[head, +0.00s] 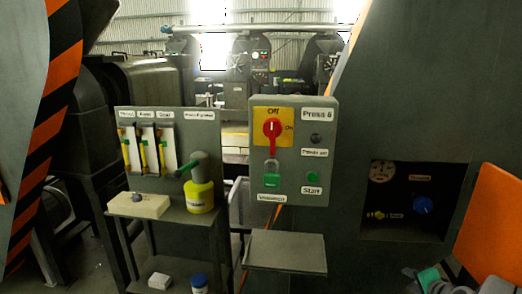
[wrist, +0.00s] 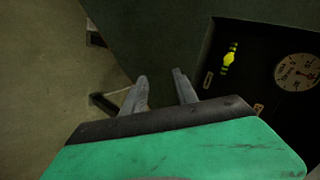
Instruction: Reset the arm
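My gripper (wrist: 160,74) shows in the wrist view with its two grey fingers apart and nothing between them. Its green and black body fills the bottom of that view. The fingers point toward the dark machine side and the floor, touching nothing that I can see. In the head view, green and grey parts of my arm's end (head: 430,279) show low at the bottom right, below the dark recess (head: 400,232) in the machine. The fingers are too small to make out clearly there.
The recess holds a gauge (head: 382,171), a yellow valve (head: 377,215) and a blue knob (head: 422,205). A Press 6 control box (head: 327,185) with a red switch (head: 272,128) stands mid-view above a small shelf (head: 286,252). A tool stand (head: 160,114) stands left.

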